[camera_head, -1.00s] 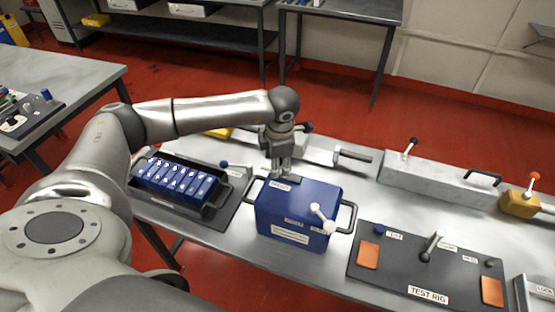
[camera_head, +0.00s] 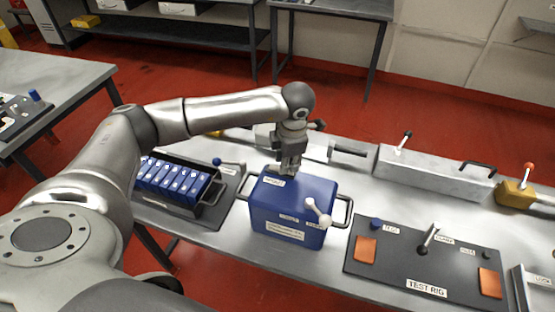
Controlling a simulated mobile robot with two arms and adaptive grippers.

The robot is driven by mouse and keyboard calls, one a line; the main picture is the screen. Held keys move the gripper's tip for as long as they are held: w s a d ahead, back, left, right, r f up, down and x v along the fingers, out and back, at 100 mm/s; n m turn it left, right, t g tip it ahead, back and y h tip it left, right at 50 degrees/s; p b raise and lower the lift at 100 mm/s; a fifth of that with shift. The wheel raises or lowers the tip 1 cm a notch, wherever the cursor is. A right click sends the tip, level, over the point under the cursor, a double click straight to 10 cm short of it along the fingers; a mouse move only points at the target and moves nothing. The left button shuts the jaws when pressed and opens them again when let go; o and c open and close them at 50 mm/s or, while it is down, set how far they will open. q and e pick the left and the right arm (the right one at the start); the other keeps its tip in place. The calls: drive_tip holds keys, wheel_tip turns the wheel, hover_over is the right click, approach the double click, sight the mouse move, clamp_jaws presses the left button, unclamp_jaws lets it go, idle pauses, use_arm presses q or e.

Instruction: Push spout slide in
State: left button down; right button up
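A blue box (camera_head: 290,215) with side handles, labels and a white lever (camera_head: 318,212) stands on the metal bench. My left gripper (camera_head: 288,168) points down at the back left of the box's top, at or just above it, behind a small white label (camera_head: 274,181). Its fingers look close together, but whether they are shut or touching anything is unclear. I cannot pick out the spout slide; the gripper covers the back edge of the lid. My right gripper is not in view.
A black tray of blue cells (camera_head: 176,180) stands left of the box. A dark test rig panel (camera_head: 425,262) lies to the right. A long grey housing (camera_head: 433,177) and a black-handled part (camera_head: 350,151) are at the back. Some bench top between them is bare.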

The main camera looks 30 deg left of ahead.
use_arm(q)
drive_tip(key=shift+d, duration=0.1)
drive_tip(key=c, duration=1.1)
unclamp_jaws()
drive_tip(key=shift+d, duration=0.1)
drive_tip(key=shift+c, duration=0.2)
drive_tip(key=shift+r, duration=0.35)
wheel_tip(320, 180, up, 11)
drive_tip(key=s+d, duration=0.1)
drive_tip(key=shift+s+d, duration=0.25)
drive_tip(key=shift+d, duration=0.05)
